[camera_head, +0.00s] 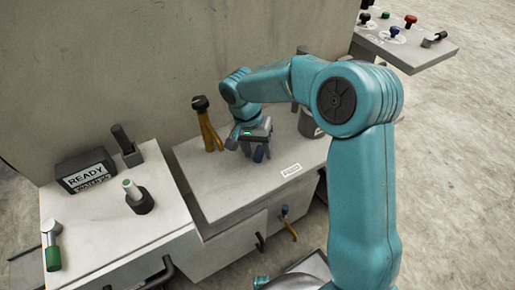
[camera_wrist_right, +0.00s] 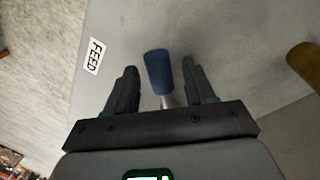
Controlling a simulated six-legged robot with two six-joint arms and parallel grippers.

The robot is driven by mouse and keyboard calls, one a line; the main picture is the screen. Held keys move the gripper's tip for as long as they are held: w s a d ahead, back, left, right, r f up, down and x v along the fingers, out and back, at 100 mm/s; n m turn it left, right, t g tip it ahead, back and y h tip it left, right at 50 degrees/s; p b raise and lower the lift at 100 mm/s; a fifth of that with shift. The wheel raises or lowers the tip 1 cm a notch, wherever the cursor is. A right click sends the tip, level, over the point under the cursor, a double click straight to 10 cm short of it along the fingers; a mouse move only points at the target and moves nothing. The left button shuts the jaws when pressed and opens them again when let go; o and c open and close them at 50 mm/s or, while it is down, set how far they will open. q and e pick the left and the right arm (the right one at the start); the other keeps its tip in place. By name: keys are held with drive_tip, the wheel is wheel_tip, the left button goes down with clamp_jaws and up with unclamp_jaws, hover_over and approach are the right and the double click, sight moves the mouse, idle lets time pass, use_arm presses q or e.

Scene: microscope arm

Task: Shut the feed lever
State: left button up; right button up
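The feed lever has a blue handle (camera_wrist_right: 158,72) on a thin metal stem. It shows in the right wrist view beside a white FEED label (camera_wrist_right: 94,55). My right gripper (camera_wrist_right: 159,80) is open, with one finger on each side of the handle and a gap to both. In the head view my right gripper (camera_head: 256,152) is low over the middle counter, left of a small white label (camera_head: 291,170). My left gripper is not in view.
A yellow lever with a black knob (camera_head: 208,128) stands close left of my right gripper. A grey cylinder (camera_head: 308,124) is behind my right arm.

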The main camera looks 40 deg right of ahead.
wheel_tip(320, 180, up, 16)
drive_tip(key=w+a+p, duration=0.2)
drive_tip(key=p, duration=0.1)
drive_tip(key=shift+w, duration=0.2)
